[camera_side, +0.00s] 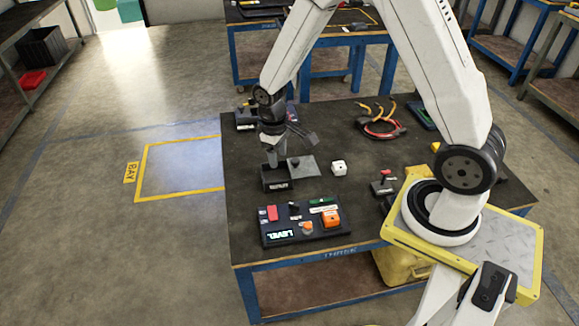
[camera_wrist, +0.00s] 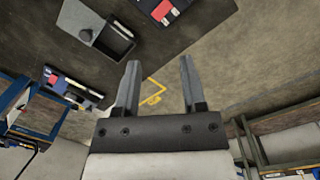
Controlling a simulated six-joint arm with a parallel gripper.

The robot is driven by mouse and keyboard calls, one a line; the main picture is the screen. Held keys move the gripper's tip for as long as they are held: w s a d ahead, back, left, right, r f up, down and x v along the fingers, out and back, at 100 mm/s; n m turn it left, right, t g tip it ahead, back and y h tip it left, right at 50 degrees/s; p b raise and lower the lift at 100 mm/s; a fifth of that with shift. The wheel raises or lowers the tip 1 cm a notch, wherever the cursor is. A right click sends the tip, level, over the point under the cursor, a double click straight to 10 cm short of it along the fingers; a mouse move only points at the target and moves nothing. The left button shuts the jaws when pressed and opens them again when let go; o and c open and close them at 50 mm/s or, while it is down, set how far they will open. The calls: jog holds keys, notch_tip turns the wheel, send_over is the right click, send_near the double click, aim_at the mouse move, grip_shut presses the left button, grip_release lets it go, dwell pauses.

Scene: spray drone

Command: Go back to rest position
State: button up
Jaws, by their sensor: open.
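My gripper (camera_side: 292,150) hangs over the left part of the dark workbench (camera_side: 232,165) in the side view. It is above and close behind a small black open box (camera_side: 278,185) and a grey plate (camera_side: 305,168). In the wrist view my gripper (camera_wrist: 160,64) has its two fingers spread wide, with nothing between them. The black box (camera_wrist: 115,42) and grey plate (camera_wrist: 80,20) lie beyond the fingers at upper left there. The side view does not show whether the fingertips touch anything.
A control panel (camera_side: 305,235) with red and orange parts sits at the bench's front. A dark device (camera_side: 246,118) stands behind. The yellow-marked floor bay (camera_side: 180,170) is empty.

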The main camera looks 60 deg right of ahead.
jog(key=s+a+r+m+t, duration=0.1)
jog(key=s+a+r+t, duration=0.2)
jog(key=s+r, duration=0.5)
jog(key=shift+s+a+r+y, duration=0.3)
jog(key=shift+s+a, duration=0.1)
jog(key=shift+s, duration=0.35)
